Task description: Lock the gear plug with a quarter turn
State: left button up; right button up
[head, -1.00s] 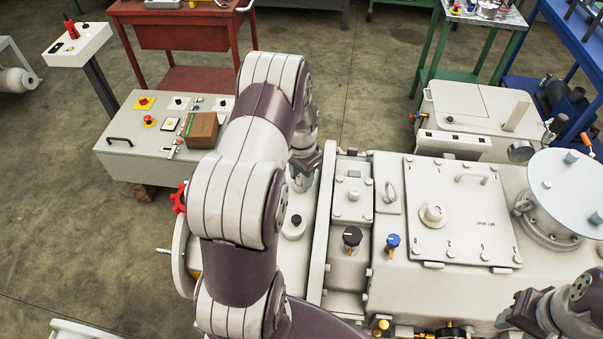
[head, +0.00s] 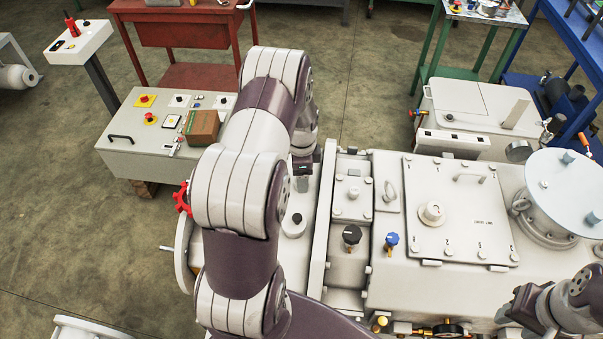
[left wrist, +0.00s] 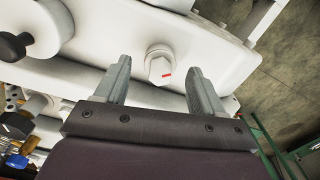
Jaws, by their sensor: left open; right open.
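The gear plug (left wrist: 160,66), a pale hexagonal plug with a short red mark on its face, sits in the white machine housing in the left wrist view. My left gripper (left wrist: 160,70) is open, with one finger on each side of the plug and visible gaps to both. Whether the fingertips reach down to the plug's depth is unclear. In the head view my left gripper (head: 302,172) is over the left part of the machine, and I cannot make out the plug there. My right gripper (head: 512,308) is open and empty at the lower right.
A black knob on a round pale base (head: 295,222) stands near my left gripper. The machine's raised flange (head: 322,220) runs just to its right. A black knob (head: 352,235) and a blue knob (head: 392,240) stand farther right. A grey control box (head: 130,155) is at left.

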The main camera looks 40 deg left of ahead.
pick_arm(q)
notch_tip(320, 180, up, 12)
jog(key=b, duration=0.1)
jog(key=shift+r, duration=0.15)
